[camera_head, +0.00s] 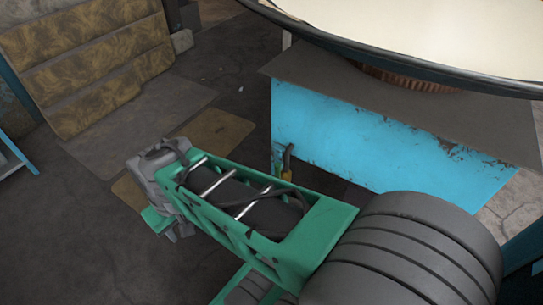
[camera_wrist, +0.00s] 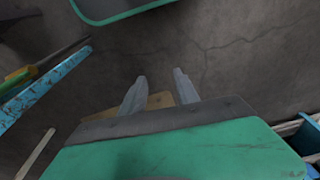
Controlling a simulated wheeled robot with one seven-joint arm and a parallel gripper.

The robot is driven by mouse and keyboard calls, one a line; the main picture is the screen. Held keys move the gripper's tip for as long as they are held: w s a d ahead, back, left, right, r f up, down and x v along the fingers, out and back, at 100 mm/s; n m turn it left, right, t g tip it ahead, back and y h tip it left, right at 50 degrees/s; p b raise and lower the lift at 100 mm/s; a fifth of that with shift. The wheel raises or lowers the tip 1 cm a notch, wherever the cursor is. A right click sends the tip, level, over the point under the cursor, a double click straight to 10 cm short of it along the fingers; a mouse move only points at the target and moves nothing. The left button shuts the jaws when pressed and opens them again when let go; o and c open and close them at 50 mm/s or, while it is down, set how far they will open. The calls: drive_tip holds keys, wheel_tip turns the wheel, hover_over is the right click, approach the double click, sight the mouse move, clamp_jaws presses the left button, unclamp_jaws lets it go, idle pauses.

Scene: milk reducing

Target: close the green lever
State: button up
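My gripper (camera_wrist: 160,74) shows in the wrist view with its two grey fingers apart, over the dark floor. Nothing is between the fingertips. In the head view my green arm reaches left and its grey end is over the floor; the fingers are not clear there. I cannot identify the green lever for sure. A small yellow fitting (camera_head: 287,173) under a dark pipe is by the blue stand, partly hidden by my arm. In the wrist view a small yellow-and-green piece (camera_wrist: 17,79) is at the left edge, apart from the fingers; I cannot tell if it is the lever.
A blue stand (camera_head: 345,135) with a grey top plate bears a wide round pan (camera_head: 440,25) at the upper right. A blue beam (camera_wrist: 45,90) is left in the wrist view. The floor at left is mostly clear.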

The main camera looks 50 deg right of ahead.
drive_tip(key=w+d+r+m+g+p, duration=0.1)
drive_tip(key=d+r+m+p, duration=0.15)
drive_tip(key=d, duration=0.75)
drive_tip(key=m+g+p, duration=0.1)
drive_tip(key=m+p, duration=0.3)
drive_tip(key=m, duration=0.3)
hover_over(278, 178)
drive_tip(key=shift+w+d+f, duration=0.1)
drive_tip(key=shift+w+f, duration=0.15)
drive_tip(key=shift+f, duration=0.1)
drive_tip(key=shift+d+f+b, duration=0.2)
drive_tip(key=shift+f+b, duration=0.1)
drive_tip(key=shift+b, duration=0.05)
wheel_tip(278, 178, down, 7)
drive_tip(key=b, duration=0.3)
drive_tip(key=shift+f, duration=0.1)
drive_tip(key=shift+c, duration=0.3)
clamp_jaws()
